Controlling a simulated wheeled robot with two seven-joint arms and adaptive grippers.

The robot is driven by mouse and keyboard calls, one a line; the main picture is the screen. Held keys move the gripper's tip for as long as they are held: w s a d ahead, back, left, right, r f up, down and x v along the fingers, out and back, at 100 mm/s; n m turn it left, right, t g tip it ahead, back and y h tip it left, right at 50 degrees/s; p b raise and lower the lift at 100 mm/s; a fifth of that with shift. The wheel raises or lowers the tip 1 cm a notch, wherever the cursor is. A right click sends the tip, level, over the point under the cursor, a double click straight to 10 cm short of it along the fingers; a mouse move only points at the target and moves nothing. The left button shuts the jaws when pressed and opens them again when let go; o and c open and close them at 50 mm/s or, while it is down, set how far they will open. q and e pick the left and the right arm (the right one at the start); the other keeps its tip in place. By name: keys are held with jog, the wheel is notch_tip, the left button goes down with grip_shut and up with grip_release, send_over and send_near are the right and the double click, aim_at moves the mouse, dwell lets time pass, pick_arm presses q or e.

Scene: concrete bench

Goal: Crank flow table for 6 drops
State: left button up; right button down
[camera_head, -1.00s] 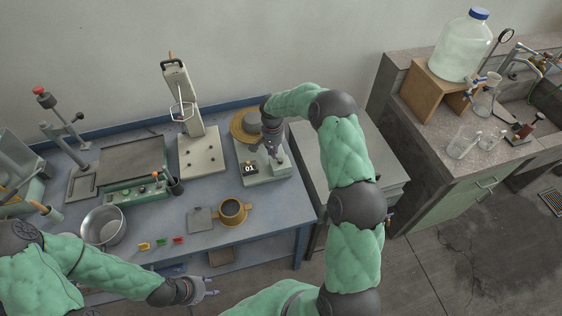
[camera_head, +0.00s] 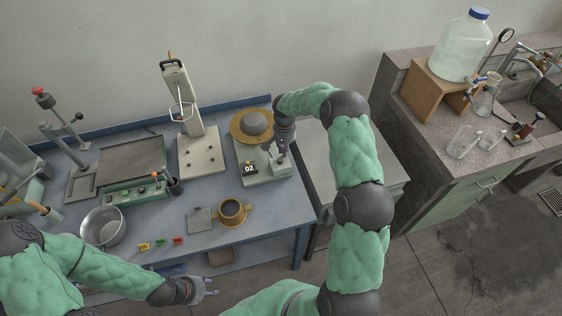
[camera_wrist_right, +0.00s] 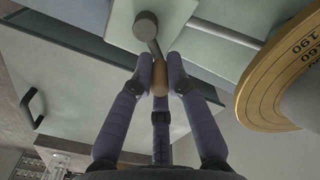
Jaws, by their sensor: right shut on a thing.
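The flow table (camera_head: 262,176) is a pale green-grey base on the blue bench, with a round brass disc (camera_head: 237,128) bearing a grey mound of material (camera_head: 255,122). Its black counter (camera_head: 249,169) reads 02. My right gripper (camera_head: 280,152) is at the flow table's right side. In the right wrist view my right gripper (camera_wrist_right: 160,75) is shut on the tan crank handle (camera_wrist_right: 160,78), which joins a grey crank arm (camera_wrist_right: 148,32). My left gripper (camera_head: 207,287) hangs low in front of the bench, away from the flow table; its fingers look apart and empty.
A metal bowl (camera_head: 103,227), small coloured clips and a tall stand (camera_head: 190,120) are to the left. A grey cabinet (camera_head: 335,165) stands close on the right.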

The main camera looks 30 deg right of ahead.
aim_at(288, 168)
jog(key=shift+s+d+f, duration=0.2)
jog(key=shift+s+d, duration=0.1)
jog(key=shift+s, duration=0.4)
jog(key=shift+s+a, duration=0.1)
jog(key=shift+s, duration=0.8)
jog(key=shift+s+a, duration=0.5)
jog(key=shift+s, duration=0.4)
jog(key=shift+s+a+f, duration=0.1)
jog(key=shift+s+a, duration=0.3)
jog(key=shift+a, duration=0.1)
jog(key=shift+s+a, duration=0.1)
jog(key=shift+a, duration=1.1)
